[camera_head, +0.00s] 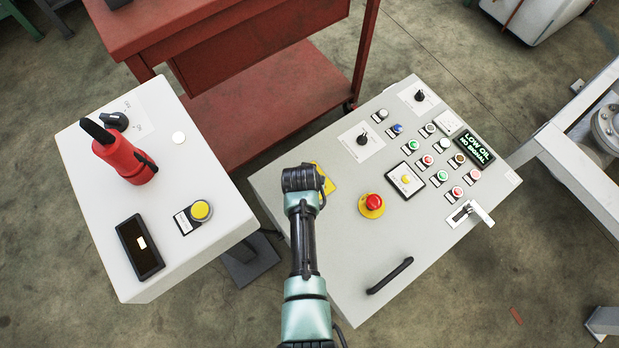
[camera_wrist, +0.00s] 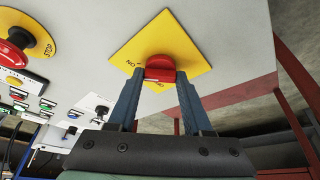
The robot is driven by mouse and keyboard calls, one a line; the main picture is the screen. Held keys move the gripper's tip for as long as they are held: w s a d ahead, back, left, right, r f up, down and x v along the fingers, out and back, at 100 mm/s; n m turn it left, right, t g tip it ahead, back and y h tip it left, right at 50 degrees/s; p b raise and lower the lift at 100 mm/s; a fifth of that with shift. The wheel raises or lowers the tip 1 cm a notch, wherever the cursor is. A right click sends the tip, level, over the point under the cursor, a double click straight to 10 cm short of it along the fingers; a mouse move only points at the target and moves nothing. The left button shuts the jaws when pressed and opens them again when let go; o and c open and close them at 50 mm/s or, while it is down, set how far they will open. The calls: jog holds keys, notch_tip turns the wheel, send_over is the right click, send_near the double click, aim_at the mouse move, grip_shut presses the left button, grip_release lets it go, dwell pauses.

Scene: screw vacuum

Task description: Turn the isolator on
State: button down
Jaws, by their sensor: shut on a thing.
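The isolator is a red knob (camera_wrist: 160,64) on a square yellow plate (camera_wrist: 190,45) on the light grey panel. In the wrist view my gripper (camera_wrist: 160,76) is shut on the red knob, with one finger at each side of it. "ON" lettering shows upside down on the plate at left of the knob. Another label below the knob is mostly hidden by the fingers. In the head view my arm covers the knob, and only the right part of the yellow plate (camera_head: 328,183) shows beside it.
A red emergency stop (camera_head: 373,203) sits right of my arm on the same panel (camera_head: 335,280). Several buttons, a display (camera_head: 473,150), a lever handle (camera_head: 470,214) and a black handle (camera_head: 390,276) are also there. A second console (camera_head: 100,210) stands left; a red cart (camera_head: 260,110) stands behind.

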jog(key=shift+c, duration=1.6)
grip_release()
jog(key=shift+r, duration=0.1)
jog(key=d+p+v, duration=0.1)
jog(key=p+v, duration=0.4)
jog(key=v, duration=0.7)
jog(key=shift+a+r+p, duration=0.3)
jog(key=shift+a+r, duration=0.1)
jog(key=shift+a, duration=0.1)
jog(key=shift+s, duration=0.1)
